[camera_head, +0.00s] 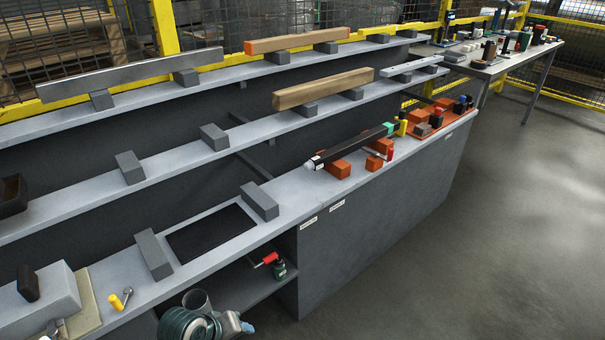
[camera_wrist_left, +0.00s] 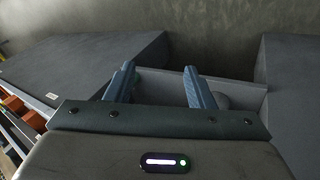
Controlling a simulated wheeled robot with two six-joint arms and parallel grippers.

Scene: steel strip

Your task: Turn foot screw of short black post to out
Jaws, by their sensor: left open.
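A short black post (camera_head: 352,144) lies on its side across orange blocks on the front shelf. A pale, whitish piece (camera_head: 312,164) sits at its near left end. It looks like the foot, but its screw is too small to make out. A green piece shows at the post's far right end. My left gripper (camera_wrist_left: 159,70) shows only in the left wrist view. Its two blue-grey fingers are apart with nothing between them. The post cannot be made out in that view. My right gripper is not in view.
Orange blocks (camera_head: 374,163) and a red-topped item stand beside the post. An orange tray (camera_head: 420,143) with small tools lies beyond it. Longer bars rest on grey blocks on the shelves behind. The floor (camera_head: 520,220) to the right is clear.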

